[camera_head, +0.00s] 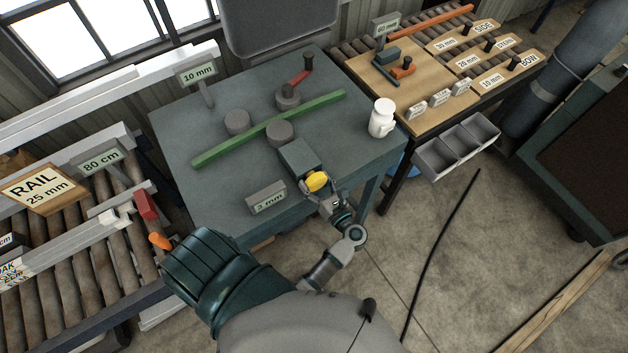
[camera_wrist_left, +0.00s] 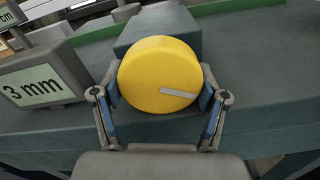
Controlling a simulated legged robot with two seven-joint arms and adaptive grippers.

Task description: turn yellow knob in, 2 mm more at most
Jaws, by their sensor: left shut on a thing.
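The yellow knob (camera_head: 317,181) is on the near end of a grey block (camera_head: 300,157) at the table's front edge. In the left wrist view the knob (camera_wrist_left: 160,75) fills the middle, its pale index bar pointing right and slightly down. My left gripper (camera_head: 322,190) is shut on the knob, with a finger at each side in the wrist view (camera_wrist_left: 160,95). A sign reading 3 mm (camera_head: 267,198) stands just left of the block and also shows in the wrist view (camera_wrist_left: 40,86). My right gripper is not seen in either view.
A green bar (camera_head: 225,146) lies between grey round posts on the table (camera_head: 350,140). A red-handled lever (camera_head: 299,77) and a 10 mm sign (camera_head: 198,73) are farther back. A white jug (camera_head: 382,118) stands at the right edge. A roller conveyor (camera_head: 75,270) is at left.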

